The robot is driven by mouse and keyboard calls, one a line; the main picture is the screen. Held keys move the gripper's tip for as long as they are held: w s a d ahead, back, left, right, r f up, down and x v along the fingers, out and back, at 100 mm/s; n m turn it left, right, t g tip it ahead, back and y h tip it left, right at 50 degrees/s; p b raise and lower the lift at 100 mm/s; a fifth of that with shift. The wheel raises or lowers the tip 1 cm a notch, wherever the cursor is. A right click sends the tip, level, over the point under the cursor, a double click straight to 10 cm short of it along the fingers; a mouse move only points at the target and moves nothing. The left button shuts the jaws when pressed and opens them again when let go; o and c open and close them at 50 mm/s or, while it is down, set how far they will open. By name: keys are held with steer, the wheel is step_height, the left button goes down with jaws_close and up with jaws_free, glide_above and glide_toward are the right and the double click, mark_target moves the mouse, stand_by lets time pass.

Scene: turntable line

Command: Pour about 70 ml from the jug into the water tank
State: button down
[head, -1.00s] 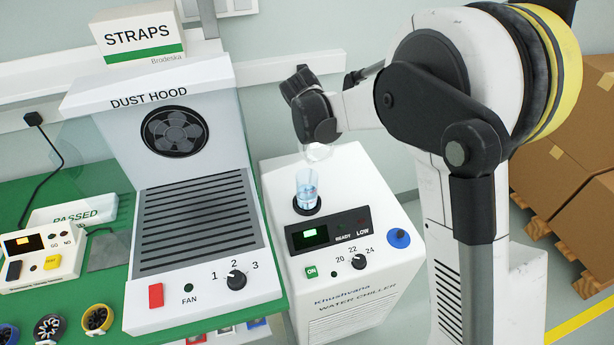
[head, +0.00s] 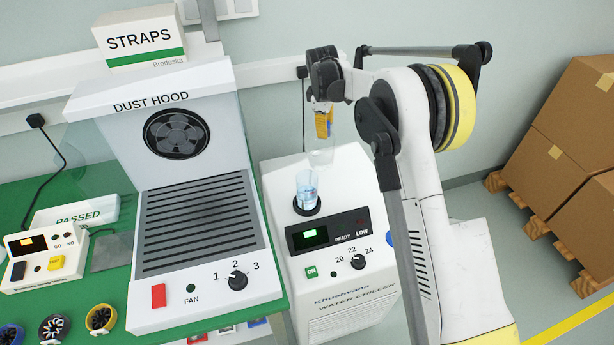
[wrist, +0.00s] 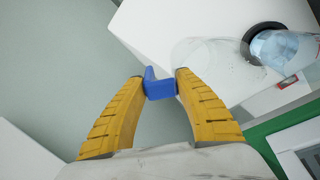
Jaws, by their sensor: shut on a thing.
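My gripper (head: 324,128) is shut on the blue handle (wrist: 160,85) of the jug, which sits between the yellow fingers in the wrist view. The jug (wrist: 208,62) is clear and hard to make out; in the head view it shows faintly below the fingers (head: 321,156). Its water level and exact tilt cannot be told. The water tank (head: 307,186) is a clear cylinder with bluish water, standing in a black ring on top of the white water chiller. The jug is above and slightly behind it in the head view. The tank also shows in the wrist view (wrist: 285,50).
The water chiller (head: 345,285) has a lit green display and a dial. The dust hood (head: 220,290) stands close on its left, on a green bench (head: 85,290). Cardboard boxes (head: 565,125) on pallets stand at the right.

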mark_target(321, 148)
steer(key=shift+w+d+f+g+y+p, duration=0.2)
steer(key=shift+w+f+g+p, duration=0.1)
steer(key=shift+w+f+g, duration=0.35)
steer(key=shift+w+d+f+g+y+p, duration=0.2)
steer(key=shift+w+f+g+p, duration=0.05)
steer(key=shift+w+f+g, duration=0.35)
steer(key=shift+f, duration=0.2)
steer(key=shift+f+g, duration=0.15)
steer(key=shift+g, duration=0.1)
steer(key=shift+d, duration=0.1)
